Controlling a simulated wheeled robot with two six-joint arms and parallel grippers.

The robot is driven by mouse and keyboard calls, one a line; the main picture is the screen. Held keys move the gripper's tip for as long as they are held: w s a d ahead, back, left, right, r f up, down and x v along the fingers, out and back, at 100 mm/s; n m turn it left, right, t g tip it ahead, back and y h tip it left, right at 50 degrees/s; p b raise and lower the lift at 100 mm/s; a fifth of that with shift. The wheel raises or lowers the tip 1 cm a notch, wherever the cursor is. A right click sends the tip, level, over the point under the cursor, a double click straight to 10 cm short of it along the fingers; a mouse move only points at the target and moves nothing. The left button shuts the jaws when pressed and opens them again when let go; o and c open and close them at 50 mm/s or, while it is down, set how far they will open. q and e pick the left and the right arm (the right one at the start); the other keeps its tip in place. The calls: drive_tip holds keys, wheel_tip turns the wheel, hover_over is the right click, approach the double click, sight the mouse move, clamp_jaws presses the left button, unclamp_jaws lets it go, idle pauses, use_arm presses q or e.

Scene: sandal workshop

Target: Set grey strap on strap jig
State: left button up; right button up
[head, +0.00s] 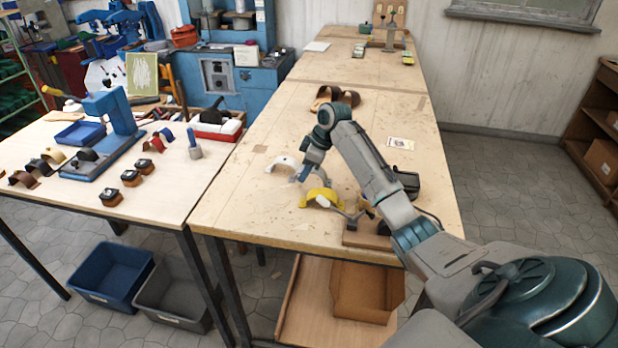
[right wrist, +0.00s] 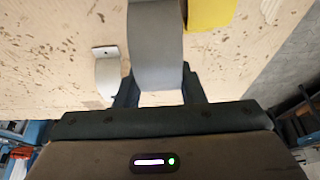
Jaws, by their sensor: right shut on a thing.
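The grey strap (right wrist: 157,45) is between the two fingers of my right gripper (right wrist: 158,97) in the right wrist view, and the gripper is shut on it. In the head view my right gripper (head: 300,175) points down low over the long workbench, between a white strap and a yellow strap; the grey strap is hard to make out there. A wooden block with a metal arm (head: 368,235) stands near the bench's front edge, partly behind my right arm; I cannot tell if it is the strap jig. My left gripper is not in view.
The white strap (head: 283,162) lies just left of the gripper, the yellow strap (head: 322,194) just right and nearer. Brown straps (head: 337,97) lie farther back on the long bench (head: 240,190). The left table holds a blue press (head: 112,125). The bench's left front is clear.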

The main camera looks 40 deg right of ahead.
drive_tip(key=f, duration=0.2)
drive_tip(key=f+p, duration=0.1)
drive_tip(key=f, duration=0.1)
drive_tip(key=shift+d, duration=0.2)
drive_tip(key=shift+a+f, duration=0.1)
drive_tip(key=shift+f, duration=0.05)
drive_tip(key=o, duration=1)
